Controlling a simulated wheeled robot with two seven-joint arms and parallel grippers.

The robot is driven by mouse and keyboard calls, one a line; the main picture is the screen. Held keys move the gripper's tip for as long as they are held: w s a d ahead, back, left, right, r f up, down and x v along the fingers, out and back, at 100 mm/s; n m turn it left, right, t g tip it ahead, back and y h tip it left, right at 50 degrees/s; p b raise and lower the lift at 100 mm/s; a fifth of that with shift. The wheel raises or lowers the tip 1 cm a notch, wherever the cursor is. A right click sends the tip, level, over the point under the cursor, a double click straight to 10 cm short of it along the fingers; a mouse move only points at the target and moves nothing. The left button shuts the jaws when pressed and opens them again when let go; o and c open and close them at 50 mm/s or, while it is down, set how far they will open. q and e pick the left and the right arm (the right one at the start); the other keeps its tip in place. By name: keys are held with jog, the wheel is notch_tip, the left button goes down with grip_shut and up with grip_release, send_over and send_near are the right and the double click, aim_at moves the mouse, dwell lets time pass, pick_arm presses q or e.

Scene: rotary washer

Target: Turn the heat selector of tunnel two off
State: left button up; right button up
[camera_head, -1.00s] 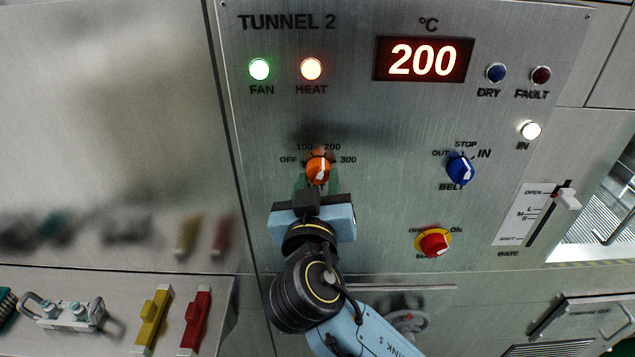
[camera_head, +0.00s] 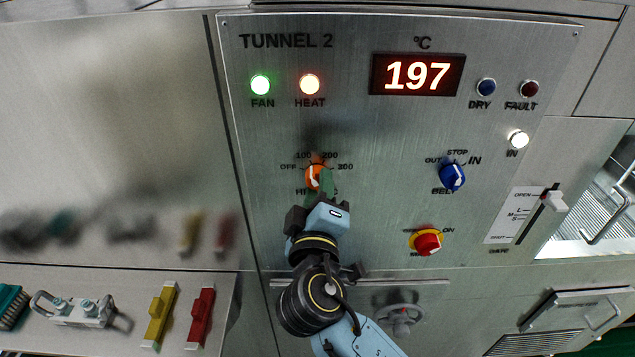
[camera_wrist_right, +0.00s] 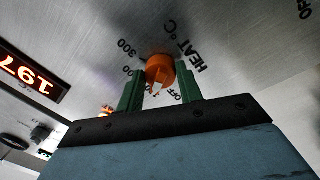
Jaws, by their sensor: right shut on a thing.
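The orange heat selector (camera_head: 313,177) of tunnel two sits on the steel panel, with the marks OFF, 100, 200 and 300 around it. The display (camera_head: 417,75) reads 197. The green FAN lamp (camera_head: 260,84) and the HEAT lamp (camera_head: 309,84) are lit. My left gripper is not in view.
To the right on the panel are the blue belt selector (camera_head: 452,176), a red button on a yellow ring (camera_head: 426,242) and the gate lever (camera_head: 554,201). Yellow (camera_head: 159,315) and red (camera_head: 199,317) handled items lie on the lower left ledge. The panel left of the selector is clear.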

jog(key=shift+d+r+n+y+p, duration=0.1)
jog(key=shift+n+y+p, duration=0.15)
jog(key=shift+n+p, duration=1.35)
jog(key=shift+r+n+y+p, duration=0.1)
jog(key=shift+n+y+p, duration=0.25)
jog(key=shift+n, duration=2.25)
jog(key=o, duration=1)
jog(key=shift+f, duration=0.1)
jog(key=s+b, duration=0.3)
jog(key=s, duration=1)
jog(key=shift+s+f, duration=0.15)
jog(key=shift+f, duration=0.3)
jog(key=shift+f, duration=0.1)
